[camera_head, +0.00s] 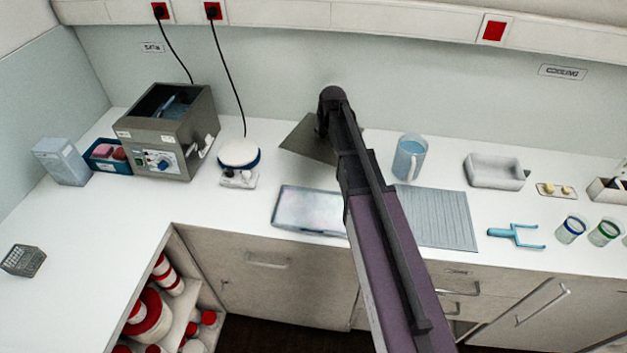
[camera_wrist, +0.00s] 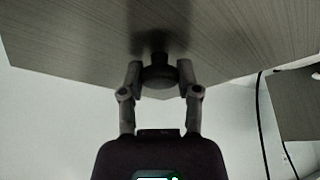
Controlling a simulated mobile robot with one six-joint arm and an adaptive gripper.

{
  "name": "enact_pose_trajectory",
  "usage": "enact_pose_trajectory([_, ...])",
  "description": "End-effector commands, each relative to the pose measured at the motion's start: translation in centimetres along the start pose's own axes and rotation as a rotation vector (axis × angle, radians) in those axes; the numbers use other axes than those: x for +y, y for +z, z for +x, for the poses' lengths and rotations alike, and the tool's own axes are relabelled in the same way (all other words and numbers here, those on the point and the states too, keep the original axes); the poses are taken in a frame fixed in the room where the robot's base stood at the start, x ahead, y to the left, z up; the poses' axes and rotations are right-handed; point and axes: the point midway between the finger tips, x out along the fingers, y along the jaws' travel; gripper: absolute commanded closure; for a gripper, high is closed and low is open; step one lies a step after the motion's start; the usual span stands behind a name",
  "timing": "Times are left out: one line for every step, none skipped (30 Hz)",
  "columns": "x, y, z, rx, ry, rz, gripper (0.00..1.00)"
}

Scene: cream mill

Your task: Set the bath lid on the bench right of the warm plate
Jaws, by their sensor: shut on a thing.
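The bath lid (camera_head: 303,139) is a flat grey-brown sheet in the head view, right of the warm plate and partly hidden by my arm. In the wrist view the lid (camera_wrist: 75,40) fills the top, and my gripper (camera_wrist: 160,78) is shut on its dark round knob (camera_wrist: 160,76). My arm hides the gripper in the head view. I cannot tell whether the lid touches the bench (camera_head: 250,205). The warm plate (camera_head: 239,153) is a round white top on a small base. The bath (camera_head: 192,128) stands open to its left, with a blue item inside.
A pale tray (camera_head: 308,210) lies in front of the lid. A blue-tinted jug (camera_head: 409,158) and a ribbed grey mat (camera_head: 437,218) are right of my arm. Two black cables (camera_head: 228,75) hang from wall sockets behind the bath and warm plate. Bare bench shows between warm plate and tray.

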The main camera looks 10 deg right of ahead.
Motion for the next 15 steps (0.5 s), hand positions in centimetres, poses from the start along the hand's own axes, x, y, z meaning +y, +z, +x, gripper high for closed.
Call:
enact_pose_trajectory([0.0, 0.0, 0.0, 0.0, 0.0, 0.001, 0.99])
enact_pose_trajectory([0.1, 0.0, 0.0, 0.0, 0.0, 0.001, 0.99])
enact_pose_trajectory([0.0, 0.0, 0.0, 0.0, 0.0, 0.001, 0.99])
enact_pose_trajectory([0.0, 0.0, 0.0, 0.0, 0.0, 0.0, 0.99])
enact_pose_trajectory([0.0, 0.0, 0.0, 0.0, 0.0, 0.0, 0.99])
enact_pose_trajectory([0.0, 0.0, 0.0, 0.0, 0.0, 0.0, 0.99])
enact_pose_trajectory([0.0, 0.0, 0.0, 0.0, 0.0, 0.0, 0.99])
enact_pose_trajectory([0.0, 0.0, 0.0, 0.0, 0.0, 0.0, 0.99])
enact_pose_trajectory([0.0, 0.0, 0.0, 0.0, 0.0, 0.0, 0.99])
enact_pose_trajectory([0.0, 0.0, 0.0, 0.0, 0.0, 0.0, 0.99])
enact_pose_trajectory([0.0, 0.1, 0.0, 0.0, 0.0, -0.001, 0.99])
enact_pose_trajectory([-0.1, 0.2, 0.0, 0.0, -0.001, -0.003, 0.99])
enact_pose_trajectory([-0.1, 0.5, 0.1, 0.0, -0.002, -0.006, 0.99])
enact_pose_trajectory([-0.2, 0.7, 0.1, 0.0, -0.004, -0.009, 0.99])
enact_pose_trajectory([-0.4, 1.2, 0.1, -0.001, -0.007, -0.016, 0.99])
